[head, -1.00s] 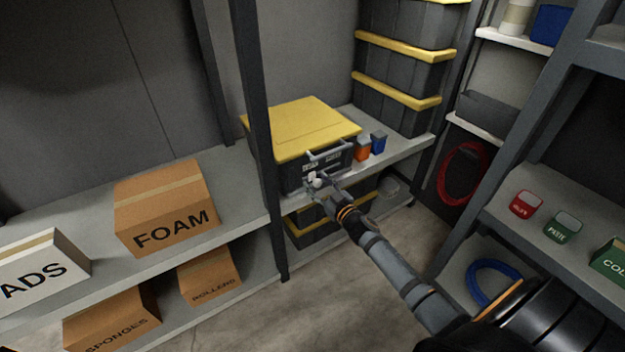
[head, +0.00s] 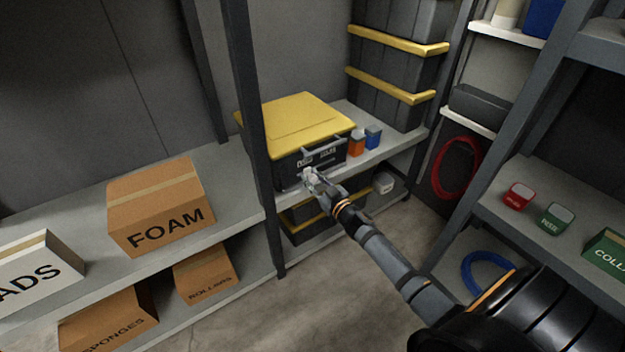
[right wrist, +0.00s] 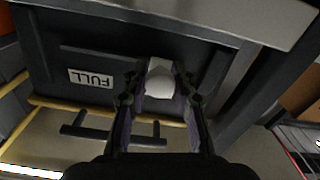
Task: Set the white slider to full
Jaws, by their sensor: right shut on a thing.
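The white slider (right wrist: 160,82) is on the dark front of the bin with the yellow lid (head: 296,117). My right gripper (head: 310,181) is at the bin's lower front and is shut on the slider; in the right wrist view the two fingers (right wrist: 160,98) stand on either side of it. A FULL label (right wrist: 91,78), upside down in that view, lies to the left of the slider. In the head view two small pale labels show on the bin front, too small to read. My left gripper is not in view.
A dark upright post (head: 252,130) stands just left of the bin. Orange (head: 356,143) and blue (head: 373,137) containers stand right of it. A FOAM carton (head: 160,207) is on the left shelf. Open floor lies in front.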

